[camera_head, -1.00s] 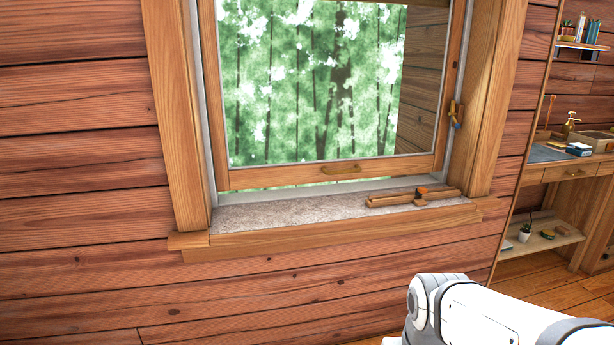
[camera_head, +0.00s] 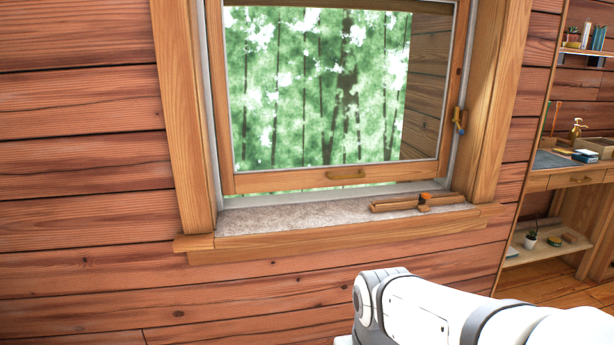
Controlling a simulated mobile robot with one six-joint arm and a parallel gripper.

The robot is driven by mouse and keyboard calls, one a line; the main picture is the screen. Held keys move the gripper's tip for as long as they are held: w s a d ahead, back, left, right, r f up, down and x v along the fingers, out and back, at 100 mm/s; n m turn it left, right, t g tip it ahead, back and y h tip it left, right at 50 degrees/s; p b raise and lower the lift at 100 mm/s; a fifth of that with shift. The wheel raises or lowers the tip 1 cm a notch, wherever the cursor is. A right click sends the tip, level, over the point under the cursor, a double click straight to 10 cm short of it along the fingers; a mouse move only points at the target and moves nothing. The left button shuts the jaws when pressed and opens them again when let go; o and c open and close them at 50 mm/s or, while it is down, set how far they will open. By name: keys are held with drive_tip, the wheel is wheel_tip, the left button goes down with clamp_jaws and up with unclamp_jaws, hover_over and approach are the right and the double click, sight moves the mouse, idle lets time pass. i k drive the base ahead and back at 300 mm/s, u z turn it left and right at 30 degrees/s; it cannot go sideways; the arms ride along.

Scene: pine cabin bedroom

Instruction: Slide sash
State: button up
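The window sash (camera_head: 290,181) is a wooden frame around a glass pane with green trees behind it. Its bottom rail hangs a little above the sill, with a thin gap showing below. A small brass-coloured pull (camera_head: 346,175) sits on the bottom rail. A latch with blue and orange parts (camera_head: 460,119) is on the right jamb. My white arm shows at the lower right; my gripper is out of view.
Wooden trim (camera_head: 184,120) frames the window, and its lower ledge (camera_head: 330,231) juts out from the plank wall. At the right stands a wooden desk (camera_head: 570,179) with a soap dispenser and small items. A low shelf (camera_head: 548,246) holds a plant.

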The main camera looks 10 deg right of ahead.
sight(270, 180)
drive_tip(key=i, duration=1.45)
drive_tip(key=u, duration=0.05)
